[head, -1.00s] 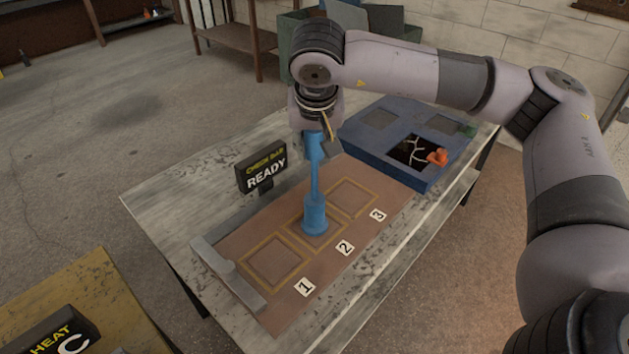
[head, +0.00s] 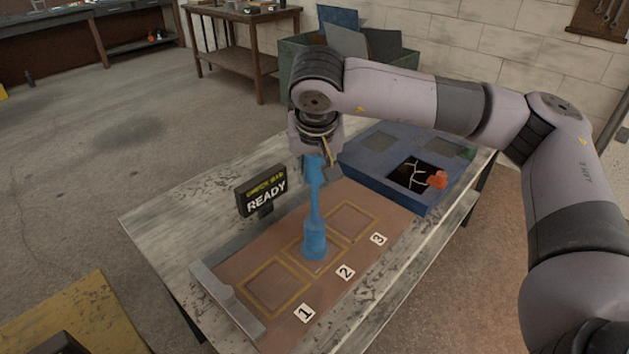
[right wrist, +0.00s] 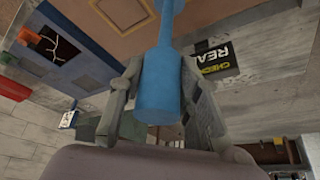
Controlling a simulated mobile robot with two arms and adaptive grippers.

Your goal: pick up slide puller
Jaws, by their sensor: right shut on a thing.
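The slide puller (head: 314,205) is a blue tool with a thick lower end, a thin shaft and a wide upper handle. It stands upright at the outlined square marked 2 on the brown mat (head: 232,258). My right gripper (head: 317,152) comes down from above and is shut on its upper handle. In the right wrist view, the fingers of my right gripper (right wrist: 165,85) lie on both sides of the blue handle (right wrist: 160,108). I cannot tell whether the lower end touches the mat. My left gripper is not in view.
A sign reading READY (head: 262,196) stands left of the puller. A blue tray (head: 372,171) with a cracked dark panel and an orange piece (head: 437,180) lies behind right. A grey angled bar (head: 227,300) edges the mat at left. Squares 1 and 3 are empty.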

